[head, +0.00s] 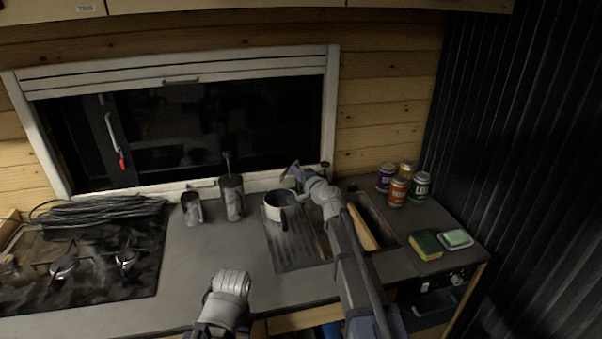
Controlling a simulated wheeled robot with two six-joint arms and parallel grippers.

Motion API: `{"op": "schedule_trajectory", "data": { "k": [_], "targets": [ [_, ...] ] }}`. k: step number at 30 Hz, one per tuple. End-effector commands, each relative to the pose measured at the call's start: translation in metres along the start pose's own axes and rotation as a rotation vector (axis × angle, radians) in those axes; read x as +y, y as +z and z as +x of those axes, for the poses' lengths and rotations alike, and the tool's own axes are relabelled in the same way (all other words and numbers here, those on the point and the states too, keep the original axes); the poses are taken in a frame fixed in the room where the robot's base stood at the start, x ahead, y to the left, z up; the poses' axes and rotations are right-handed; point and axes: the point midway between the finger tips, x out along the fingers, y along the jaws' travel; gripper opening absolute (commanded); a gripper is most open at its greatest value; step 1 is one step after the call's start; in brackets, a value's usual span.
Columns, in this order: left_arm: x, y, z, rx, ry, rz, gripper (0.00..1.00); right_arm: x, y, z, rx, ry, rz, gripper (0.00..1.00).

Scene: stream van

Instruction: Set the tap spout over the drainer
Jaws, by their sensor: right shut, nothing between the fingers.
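The drainer (294,252) is a ridged grey surface left of the sink (379,217) in the worktop. A white pot or mug (279,207) with a dark inside stands at its back. A small dark piece (325,166) behind the sink may be part of the tap; its spout is hidden or cannot be told from my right gripper. My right gripper (289,175) is shut and empty, just above and behind the white mug, and its arm crosses the drainer's right side and the sink. My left gripper (228,284) is low at the front edge; its fingers are unclear.
A wooden board (362,228) lies in or over the sink. Several cans (398,191), a sponge (426,245) and a soap dish (456,239) are right. A hob (85,265) and coiled cable (98,210) are left.

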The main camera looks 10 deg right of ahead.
Motion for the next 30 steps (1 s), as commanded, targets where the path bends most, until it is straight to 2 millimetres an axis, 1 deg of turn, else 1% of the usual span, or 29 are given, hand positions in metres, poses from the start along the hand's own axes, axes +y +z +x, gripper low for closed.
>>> {"op": "schedule_trajectory", "data": {
  "k": [9, 30],
  "targets": [
    [0.000, 0.000, 0.000, 0.000, 0.000, 0.000, 0.50, -0.002, 0.010, 0.007, -0.001, 0.000, 0.001, 0.00],
    [0.000, 0.000, -0.001, 0.000, 0.000, 0.000, 0.50, -0.004, 0.013, 0.008, -0.005, 0.000, 0.001, 0.00]
  ]
}}
